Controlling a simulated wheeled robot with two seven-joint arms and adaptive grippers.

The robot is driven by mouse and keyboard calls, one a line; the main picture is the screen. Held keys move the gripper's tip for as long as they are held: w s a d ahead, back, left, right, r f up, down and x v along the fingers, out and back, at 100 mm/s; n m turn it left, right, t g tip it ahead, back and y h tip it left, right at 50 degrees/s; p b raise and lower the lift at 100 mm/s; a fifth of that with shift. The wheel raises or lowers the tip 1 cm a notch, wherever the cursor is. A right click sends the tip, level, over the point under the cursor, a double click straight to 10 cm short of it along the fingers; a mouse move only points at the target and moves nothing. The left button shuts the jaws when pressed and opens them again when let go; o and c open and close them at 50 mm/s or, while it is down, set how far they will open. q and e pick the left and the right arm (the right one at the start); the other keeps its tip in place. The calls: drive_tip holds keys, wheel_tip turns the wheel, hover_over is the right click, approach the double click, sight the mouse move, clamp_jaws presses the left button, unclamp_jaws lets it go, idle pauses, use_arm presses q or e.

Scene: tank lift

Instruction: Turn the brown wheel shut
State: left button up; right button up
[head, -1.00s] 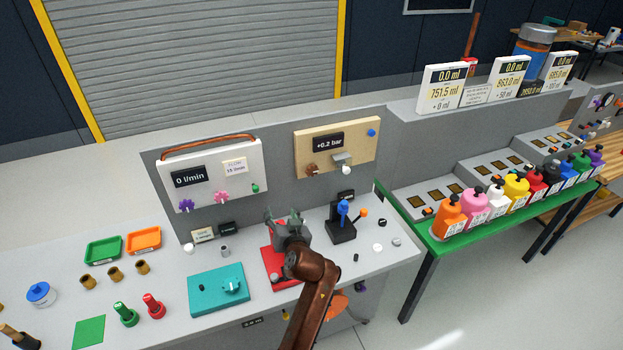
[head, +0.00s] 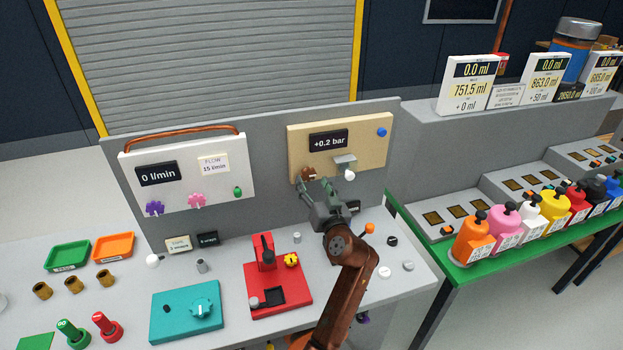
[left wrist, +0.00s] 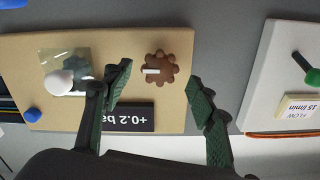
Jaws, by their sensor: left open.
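The brown wheel (head: 308,173) sits on the lower left of the tan panel (head: 365,135), which carries a "+0.2 bar" display (head: 328,139). In the left wrist view the brown wheel (left wrist: 160,69) has a lobed rim and a pale bar mark. My left gripper (head: 314,186) is just below and in front of the wheel in the head view. In the left wrist view its two fingers (left wrist: 160,95) are spread, with the wheel between and beyond them. No contact with the wheel shows. My right gripper is not in view.
A white knob (head: 349,176) under a small clear plate and a blue knob (head: 381,132) are on the same panel, right of the wheel. A white panel (head: 215,160) with purple and pink wheels stands to the left. A red stand (head: 290,295) and teal box (head: 170,318) are on the bench below.

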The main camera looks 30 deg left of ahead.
sight(309, 177)
use_arm(q)
drive_tip(key=shift+x, duration=1.7)
drive_tip(key=shift+f, duration=0.1)
drive_tip(key=c, duration=1.2)
